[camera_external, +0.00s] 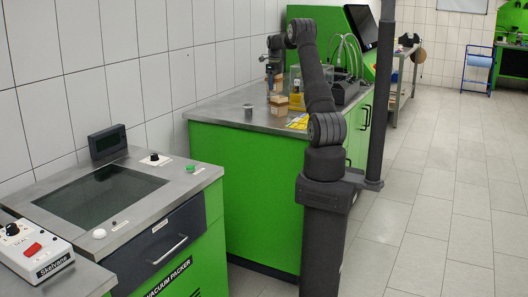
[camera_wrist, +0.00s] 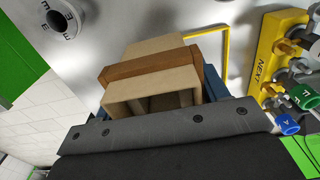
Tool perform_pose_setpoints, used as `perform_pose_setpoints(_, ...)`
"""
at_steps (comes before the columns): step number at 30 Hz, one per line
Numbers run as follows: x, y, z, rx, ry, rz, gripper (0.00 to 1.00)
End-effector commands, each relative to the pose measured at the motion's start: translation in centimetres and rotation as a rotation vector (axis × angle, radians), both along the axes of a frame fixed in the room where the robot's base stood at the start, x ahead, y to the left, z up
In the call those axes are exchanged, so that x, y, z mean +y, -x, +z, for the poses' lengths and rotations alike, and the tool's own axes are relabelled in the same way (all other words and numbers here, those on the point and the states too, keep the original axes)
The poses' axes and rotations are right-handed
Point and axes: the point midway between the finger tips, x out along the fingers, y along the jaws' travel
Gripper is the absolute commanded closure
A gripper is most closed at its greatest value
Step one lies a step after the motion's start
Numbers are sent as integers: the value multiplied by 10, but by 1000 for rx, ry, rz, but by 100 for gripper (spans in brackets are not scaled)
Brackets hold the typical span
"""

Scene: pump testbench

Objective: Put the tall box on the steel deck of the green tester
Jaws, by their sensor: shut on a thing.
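My gripper (camera_external: 272,82) is at the far part of the steel-topped counter, small in the outside view. In the wrist view, my gripper (camera_wrist: 158,78) is shut on a tan cardboard box (camera_wrist: 150,92) with a darker brown band; blue finger parts show at its sides. The box's near end looks open. In the outside view a tan box (camera_external: 278,84) shows by the gripper, above another small tan box (camera_external: 280,106) on the counter. The green tester (camera_external: 335,32) with a dark screen stands behind. Whether the held box touches anything beneath is unclear.
A yellow rack marked NEXT (camera_wrist: 268,52) with coloured knobs is at right in the wrist view; a yellow outline (camera_wrist: 226,50) lies beside the box. A small grey cylinder (camera_external: 249,112) stands on the steel counter top (camera_external: 222,108).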

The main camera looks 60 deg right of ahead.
Motion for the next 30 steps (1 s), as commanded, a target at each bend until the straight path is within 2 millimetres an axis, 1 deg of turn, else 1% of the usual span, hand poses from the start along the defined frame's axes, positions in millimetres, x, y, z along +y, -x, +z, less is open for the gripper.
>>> perform_pose_setpoints(1, 5, -12, -9, 2, -3, 6, 56)
perform_pose_setpoints(6, 18, -50, -32, 1, -1, 6, 56)
perform_pose_setpoints(9, 24, -68, -44, 1, -1, 4, 56)
perform_pose_setpoints(12, 28, -81, -52, 0, 0, 4, 56)
perform_pose_setpoints(15, 30, -87, -55, 0, 0, 2, 56)
perform_pose_setpoints(19, 31, -88, -63, 1, -1, 1, 56)
perform_pose_setpoints(25, 31, -88, -92, 1, -1, 2, 56)
perform_pose_setpoints(27, 31, -88, -96, 1, 0, 2, 56)
perform_pose_setpoints(30, 31, -88, -96, 0, 1, 2, 56)
